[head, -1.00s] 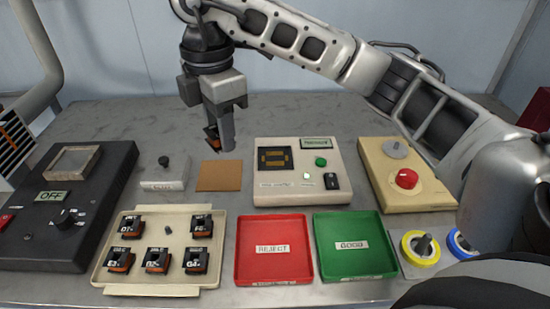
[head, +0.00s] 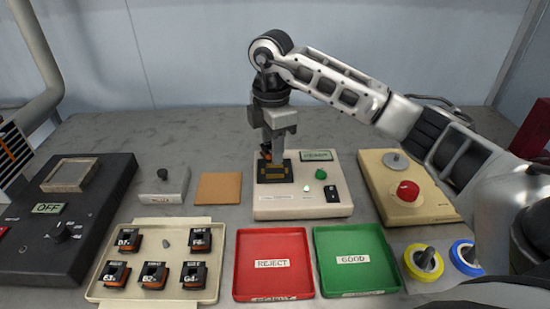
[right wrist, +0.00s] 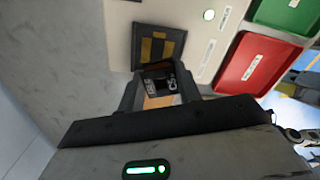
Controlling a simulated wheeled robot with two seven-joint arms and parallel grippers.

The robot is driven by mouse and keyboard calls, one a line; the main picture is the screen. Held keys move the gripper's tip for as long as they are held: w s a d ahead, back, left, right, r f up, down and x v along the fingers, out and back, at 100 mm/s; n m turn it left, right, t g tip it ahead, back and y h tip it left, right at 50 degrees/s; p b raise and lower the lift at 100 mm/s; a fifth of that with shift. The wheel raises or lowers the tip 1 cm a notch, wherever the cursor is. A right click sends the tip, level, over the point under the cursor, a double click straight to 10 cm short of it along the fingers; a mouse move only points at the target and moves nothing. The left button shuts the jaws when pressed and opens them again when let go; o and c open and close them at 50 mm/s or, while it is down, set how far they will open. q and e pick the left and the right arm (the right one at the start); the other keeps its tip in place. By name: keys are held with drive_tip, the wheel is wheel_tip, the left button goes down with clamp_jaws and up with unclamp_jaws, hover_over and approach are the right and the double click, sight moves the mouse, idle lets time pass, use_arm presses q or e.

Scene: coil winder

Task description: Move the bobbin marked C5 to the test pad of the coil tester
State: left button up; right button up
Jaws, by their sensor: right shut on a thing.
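My right gripper (head: 272,150) is shut on the bobbin marked C5 (right wrist: 160,84), a black piece with an orange side. Its C5 label reads in the right wrist view (right wrist: 172,84). The gripper holds it at the back edge of the coil tester (head: 308,204). The test pad (head: 274,172), a dark square with yellow marks, lies just in front of and below the bobbin; it also shows in the right wrist view (right wrist: 158,46). I cannot tell whether the bobbin touches the pad. My left gripper is not in view.
A cream tray (head: 170,225) holds several other bobbins. A red reject tray (head: 272,284) and a green good tray (head: 355,278) stand in front of the tester. A brown mat (head: 218,188) lies left of it, a box with a red button (head: 408,191) right.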

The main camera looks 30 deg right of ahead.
sight(275, 171)
drive_tip(key=f, duration=0.1)
drive_tip(key=d+f, duration=0.1)
drive_tip(key=f, duration=0.1)
drive_tip(key=shift+w+f, duration=0.1)
drive_tip(key=shift+f, duration=0.05)
drive_tip(key=shift+a+f, duration=0.1)
drive_tip(key=shift+f, duration=0.25)
drive_tip(key=shift+f, duration=0.1)
drive_tip(key=o, duration=1)
drive_tip(key=shift+f, duration=0.1)
drive_tip(key=shift+w+r, duration=0.1)
drive_tip(key=shift+r, duration=0.35)
wheel_tip(275, 171, up, 12)
drive_tip(key=shift+f+p, duration=0.2)
drive_tip(key=shift+p, duration=0.2)
drive_tip(key=shift+f, duration=0.1)
